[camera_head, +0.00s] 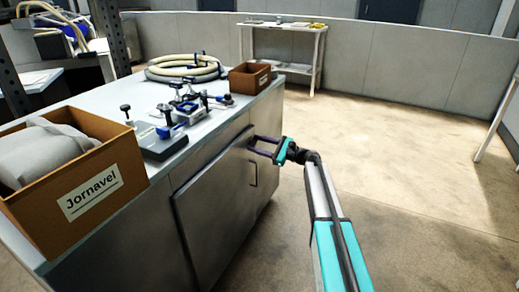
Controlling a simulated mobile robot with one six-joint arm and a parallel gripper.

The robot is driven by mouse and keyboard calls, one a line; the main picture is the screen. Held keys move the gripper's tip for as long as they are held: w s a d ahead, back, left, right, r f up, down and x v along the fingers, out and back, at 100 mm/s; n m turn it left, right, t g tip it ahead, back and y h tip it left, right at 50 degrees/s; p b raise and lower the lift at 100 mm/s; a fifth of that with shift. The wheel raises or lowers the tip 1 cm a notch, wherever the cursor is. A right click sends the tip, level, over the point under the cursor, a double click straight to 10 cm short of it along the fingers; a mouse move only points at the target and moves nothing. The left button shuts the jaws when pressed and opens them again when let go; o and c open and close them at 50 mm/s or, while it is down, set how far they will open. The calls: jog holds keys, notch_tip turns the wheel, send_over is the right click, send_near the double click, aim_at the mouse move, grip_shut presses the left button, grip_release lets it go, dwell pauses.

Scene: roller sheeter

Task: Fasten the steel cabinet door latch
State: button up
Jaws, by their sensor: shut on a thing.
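The steel cabinet (160,235) has a grey door (215,205) on its front, with a slim vertical handle (253,174) near the door's right edge. The door lies close to the cabinet front; I cannot tell whether it is fully flush. My gripper (254,145) reaches in from the right, its two dark fingers at the door's upper right corner, above the handle. It is shut on a small part there, which looks to be the latch. The fingers mostly hide the latch, and its position cannot be made out.
On the cabinet top are a cardboard box labelled Jornavel (75,195), clamp-like tools (165,138), a coiled hose (185,68) and a small brown box (250,78). A white side table (283,27) stands behind. The floor (410,150) to the right is clear.

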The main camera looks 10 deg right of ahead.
jog(key=n+b, duration=0.1)
jog(key=n, duration=0.1)
jog(key=n+b, duration=0.1)
jog(key=b, duration=0.1)
jog(key=shift+s+a+f+n, duration=0.1)
jog(key=shift+a+f+n, duration=0.1)
jog(key=shift+f+n, duration=0.15)
jog(key=shift+s+a+n+b, duration=0.1)
jog(key=shift+n+b, duration=4.45)
jog(key=shift+n, duration=0.3)
jog(key=o, duration=1)
jog(key=shift+o, duration=0.2)
jog(key=shift+r, duration=0.1)
